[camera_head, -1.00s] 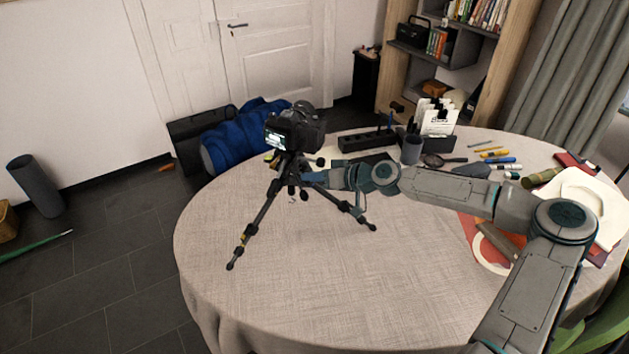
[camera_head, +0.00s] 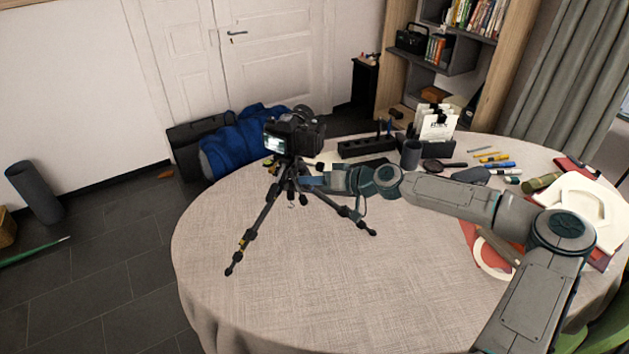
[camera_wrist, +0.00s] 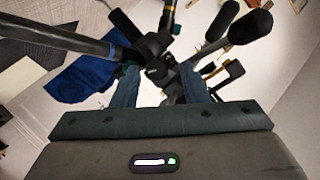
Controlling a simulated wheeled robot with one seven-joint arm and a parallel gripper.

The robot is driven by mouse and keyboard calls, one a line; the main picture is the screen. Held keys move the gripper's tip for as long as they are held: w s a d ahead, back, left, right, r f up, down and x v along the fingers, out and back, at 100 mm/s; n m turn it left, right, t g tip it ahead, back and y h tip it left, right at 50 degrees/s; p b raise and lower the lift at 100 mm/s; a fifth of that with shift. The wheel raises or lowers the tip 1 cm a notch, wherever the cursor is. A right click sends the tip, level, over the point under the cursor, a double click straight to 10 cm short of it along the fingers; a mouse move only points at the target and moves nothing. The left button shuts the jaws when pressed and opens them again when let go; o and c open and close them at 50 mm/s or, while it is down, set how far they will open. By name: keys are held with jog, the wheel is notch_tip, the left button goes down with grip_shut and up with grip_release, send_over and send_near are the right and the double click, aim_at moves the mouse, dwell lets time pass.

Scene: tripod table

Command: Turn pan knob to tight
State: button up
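A black camera (camera_head: 293,134) sits on a dark tripod (camera_head: 262,222) that stands upright on the round table (camera_head: 330,290). My gripper (camera_head: 312,181) reaches in from the right at the tripod's upper part, just under the camera. In the wrist view its two blue fingers (camera_wrist: 158,78) are apart, one on each side of the tripod's centre. A round black knob (camera_wrist: 156,71) shows between the fingertips; I cannot tell for sure that it is the pan knob, or whether the fingers touch it. The head view hides the knob.
Tripod legs and padded black handles (camera_wrist: 222,20) crowd around my fingers. The table's front is clear.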

jog(key=shift+w+d+f, duration=0.1)
jog(key=shift+w+d, duration=0.05)
dwell(0.3)
jog(key=s+d+r+n+t+h+p, duration=0.2)
jog(key=s+d+r+n, duration=0.25)
jog(key=s+d, duration=0.45)
jog(key=s+f+m+g+h+b, duration=0.1)
jog(key=s+f+g+h+b, duration=0.2)
jog(key=s+f+g+h, duration=0.65)
jog(key=s+d+m+t+h+b, duration=0.2)
jog(key=s+d+m+b, duration=0.1)
jog(key=s+d, duration=0.3)
jog(key=shift+s+d+r+m+t+h, duration=0.15)
jog(key=shift+s+d+m+t+h, duration=0.2)
jog(key=shift+d+m, duration=0.4)
dwell(0.8)
